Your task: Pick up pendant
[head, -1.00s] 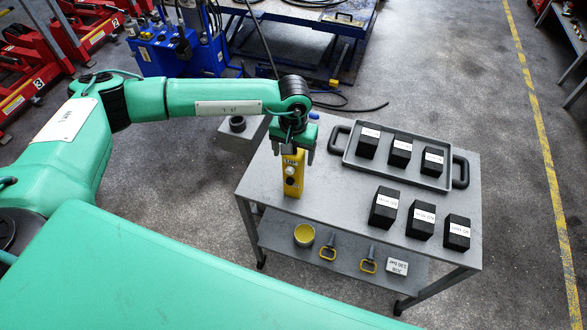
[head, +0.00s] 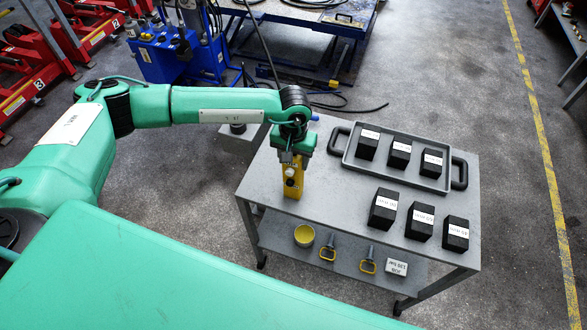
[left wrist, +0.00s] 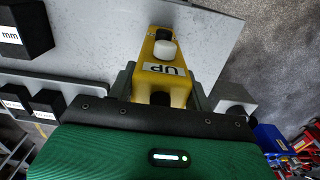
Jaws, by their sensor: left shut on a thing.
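The pendant (head: 294,182) is a yellow box with a white button and a black one. It stands upright at the left side of the grey trolley top (head: 330,205). My left gripper (head: 289,160) is over it from above, shut on its upper part. In the left wrist view the pendant (left wrist: 166,68) sits between the two fingers (left wrist: 160,88), with a label reading "UP" facing the camera. Its lower end is hard to make out against the trolley top, so I cannot tell if it still touches. My right gripper is not in view.
A grey tray (head: 352,168) with several black blocks lies at the back right of the trolley. More black blocks (head: 419,222) stand in front of it. The trolley top's front middle is clear.

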